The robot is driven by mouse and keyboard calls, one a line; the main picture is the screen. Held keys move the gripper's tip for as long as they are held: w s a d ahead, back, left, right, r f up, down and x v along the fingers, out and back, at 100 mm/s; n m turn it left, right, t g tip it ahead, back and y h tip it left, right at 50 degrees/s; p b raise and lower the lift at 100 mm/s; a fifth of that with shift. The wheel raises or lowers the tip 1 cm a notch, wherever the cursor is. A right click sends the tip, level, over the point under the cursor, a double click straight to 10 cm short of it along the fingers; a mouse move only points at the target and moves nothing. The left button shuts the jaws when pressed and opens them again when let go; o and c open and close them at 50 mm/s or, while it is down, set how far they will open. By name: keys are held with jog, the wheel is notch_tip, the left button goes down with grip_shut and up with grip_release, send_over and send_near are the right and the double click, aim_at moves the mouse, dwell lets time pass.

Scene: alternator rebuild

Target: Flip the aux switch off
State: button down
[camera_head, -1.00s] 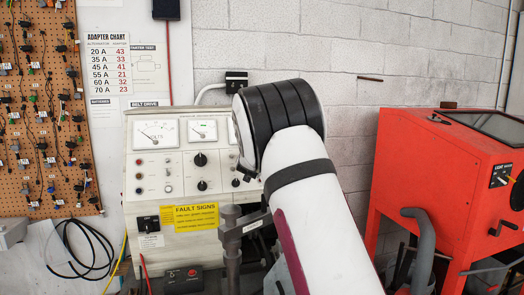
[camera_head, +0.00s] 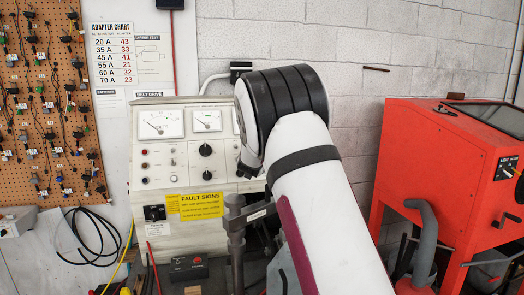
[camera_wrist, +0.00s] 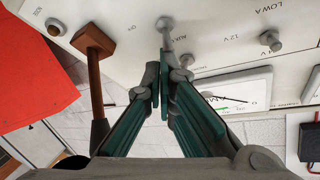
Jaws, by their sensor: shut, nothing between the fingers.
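The test bench panel (camera_head: 140,180) stands against the wall, with meters and knobs. In the wrist view the panel is tilted and close, and an "AUX" label shows beside a grey metal lever (camera_wrist: 165,24), which seems to be the aux switch. My gripper (camera_wrist: 164,78) is shut and empty, its green-lined fingers pointing at the panel just below this lever. I cannot tell whether the tips touch it, or which way it is set. In the head view my arm hides the gripper and this part of the panel.
Near the lever are a small round grey knob (camera_wrist: 187,60), another grey lever (camera_wrist: 269,40) by "12 V" and "LOW A", a brown wooden-looking handle (camera_wrist: 94,40) and a meter (camera_wrist: 232,95). A red cabinet (camera_head: 430,150) stands right of the bench.

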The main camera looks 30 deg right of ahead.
jog(key=shift+s+f+b, duration=0.2)
jog(key=shift+f+b, duration=0.05)
jog(key=shift+b, duration=0.05)
jog(key=shift+s+a+f+b, duration=0.15)
jog(key=shift+s+f+b, duration=0.15)
jog(key=shift+b, duration=0.1)
jog(key=shift+r, duration=0.1)
jog(key=v, duration=1.2)
jog(key=shift+w, duration=0.15)
dwell(0.4)
